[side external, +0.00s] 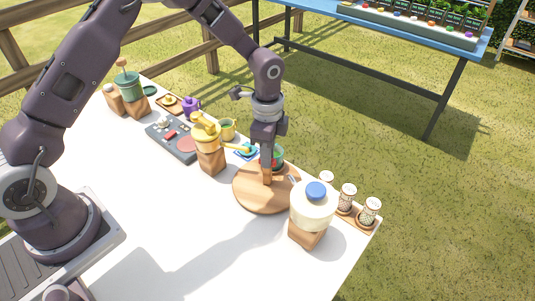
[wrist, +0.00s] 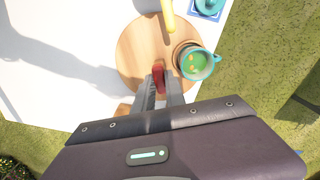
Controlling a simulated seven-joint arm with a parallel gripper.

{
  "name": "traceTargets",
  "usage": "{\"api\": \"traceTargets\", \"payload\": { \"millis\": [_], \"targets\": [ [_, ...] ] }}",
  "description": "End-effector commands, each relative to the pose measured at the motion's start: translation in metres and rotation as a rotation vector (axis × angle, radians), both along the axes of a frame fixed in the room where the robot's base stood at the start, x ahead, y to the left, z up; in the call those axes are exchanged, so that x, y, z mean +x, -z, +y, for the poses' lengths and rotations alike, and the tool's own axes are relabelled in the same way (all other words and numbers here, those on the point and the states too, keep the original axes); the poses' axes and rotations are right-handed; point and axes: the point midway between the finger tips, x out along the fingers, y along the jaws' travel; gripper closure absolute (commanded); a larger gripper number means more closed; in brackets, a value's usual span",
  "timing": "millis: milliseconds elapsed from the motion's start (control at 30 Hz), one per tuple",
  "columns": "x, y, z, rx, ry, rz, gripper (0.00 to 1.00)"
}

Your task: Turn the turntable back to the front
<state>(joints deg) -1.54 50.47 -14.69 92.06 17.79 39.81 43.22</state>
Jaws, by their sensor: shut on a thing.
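The turntable (side external: 250,196) is a round wooden disc on the white table. It also shows in the wrist view (wrist: 132,45). My gripper (side external: 267,181) points down over the disc. In the wrist view my gripper (wrist: 158,90) has its fingers closed on a small red peg (wrist: 158,76) at the turntable. A teal cup (wrist: 196,64) with green contents and orange bits stands on the right part of the disc in the wrist view. In the side view the cup (side external: 279,155) is partly hidden behind my gripper.
A cream jar with a blue lid (side external: 314,202) stands close to the turntable's right side. A yellow pump dispenser (side external: 207,138) stands at its left, spout toward the disc. Several shakers (side external: 347,196) stand at the table edge. The white tabletop (side external: 190,235) in front is clear.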

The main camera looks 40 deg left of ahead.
Motion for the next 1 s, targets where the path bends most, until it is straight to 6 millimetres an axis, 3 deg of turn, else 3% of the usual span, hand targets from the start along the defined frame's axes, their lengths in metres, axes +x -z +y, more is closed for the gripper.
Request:
{"api": "traceTargets", "payload": {
  "millis": [1000],
  "targets": [
    [0.0011,-0.0011,0.0007,0.001,0.407,-0.003,1.0]
  ]
}}
